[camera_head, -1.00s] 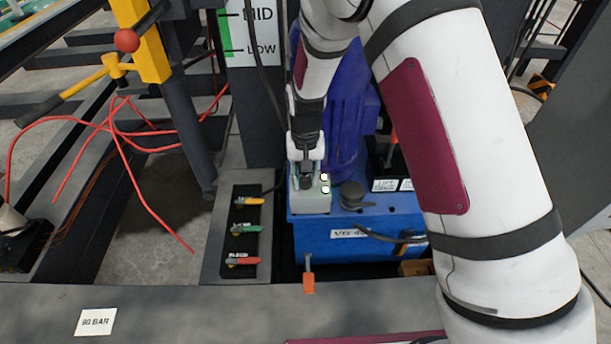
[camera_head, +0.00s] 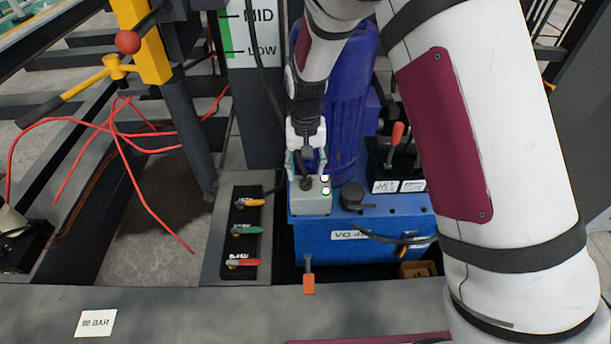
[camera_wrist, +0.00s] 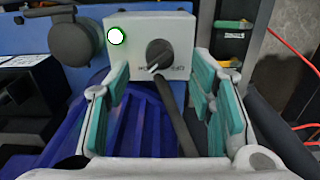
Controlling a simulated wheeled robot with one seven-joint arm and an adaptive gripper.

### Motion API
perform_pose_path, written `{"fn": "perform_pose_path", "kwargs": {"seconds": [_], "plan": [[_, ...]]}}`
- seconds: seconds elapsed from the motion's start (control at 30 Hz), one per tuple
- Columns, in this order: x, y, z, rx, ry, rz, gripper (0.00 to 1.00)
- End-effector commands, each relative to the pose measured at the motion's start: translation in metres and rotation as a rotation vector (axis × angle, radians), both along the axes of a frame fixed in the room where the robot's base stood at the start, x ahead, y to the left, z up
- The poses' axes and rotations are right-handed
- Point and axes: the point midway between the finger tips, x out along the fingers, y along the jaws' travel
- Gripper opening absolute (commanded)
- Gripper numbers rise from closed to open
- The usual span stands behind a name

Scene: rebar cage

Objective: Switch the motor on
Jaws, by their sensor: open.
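A grey switch box (camera_head: 311,200) sits on the blue tank's near left corner, in front of the blue motor (camera_head: 350,110). In the wrist view the box (camera_wrist: 184,35) has a round black knob (camera_wrist: 160,53) with a white mark pointing down and slightly left. The lettering under it is too small to read. A lamp (camera_wrist: 116,36) on the box glows white with a green rim. My gripper (camera_head: 306,172) is above the box, pointing down. In the wrist view its teal-padded fingers (camera_wrist: 162,78) stand apart on either side of the knob, holding nothing.
The blue tank (camera_head: 300,236) has a black cap (camera_head: 352,195). Levers (camera_head: 397,133) stand behind it at the right. Yellow, green and red valve handles (camera_head: 245,230) lie to the left. A yellow post (camera_head: 150,45) and red hoses (camera_head: 110,125) are further left.

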Motion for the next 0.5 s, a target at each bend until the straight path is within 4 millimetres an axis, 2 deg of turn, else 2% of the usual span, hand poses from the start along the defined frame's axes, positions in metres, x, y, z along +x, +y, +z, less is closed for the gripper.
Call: {"fn": "perform_pose_path", "kwargs": {"seconds": [0.03, 0.2, 0.33, 0.5], "plan": [[0.001, 0.001, 0.013, 0.002, -0.005, 0.0, 0.49], [0.0, 0.001, 0.046, 0.002, -0.003, -0.001, 0.49], [0.0, 0.001, 0.064, 0.002, -0.002, 0.0, 0.49], [0.0, 0.001, 0.075, 0.001, -0.001, 0.0, 0.49]]}}
